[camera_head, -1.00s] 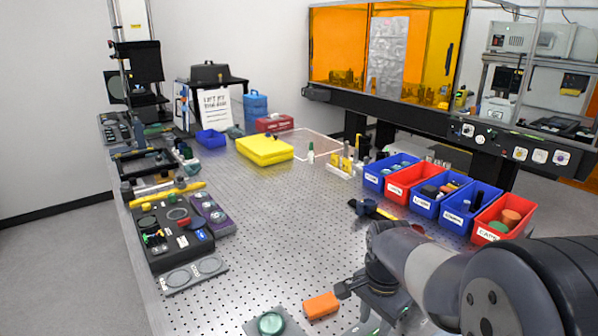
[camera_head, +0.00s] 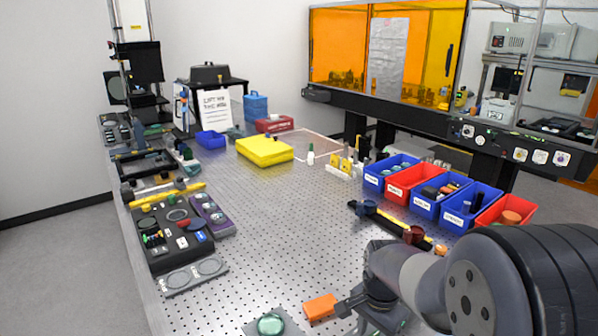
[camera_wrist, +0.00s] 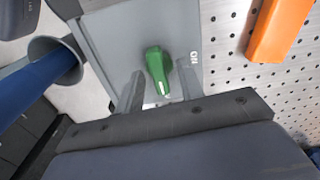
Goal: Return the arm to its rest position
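My gripper (camera_head: 346,311) is low over the front edge of the perforated table, just right of the orange block (camera_head: 320,306), in the head view. In the wrist view my gripper (camera_wrist: 160,92) has its two fingers apart, with a green knob (camera_wrist: 157,70) showing between them. The knob is on a grey panel (camera_wrist: 115,40) with a small white label. I cannot tell whether the fingers touch the knob. Nothing is seen held. The orange block also shows at the upper right of the wrist view (camera_wrist: 279,28).
A green round disc (camera_head: 270,324) on a plate lies left of the block. Blue and red bins (camera_head: 408,186) line the right side, partly behind my arm. A black tray (camera_head: 172,238) stands at left. The middle of the table (camera_head: 270,210) is clear.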

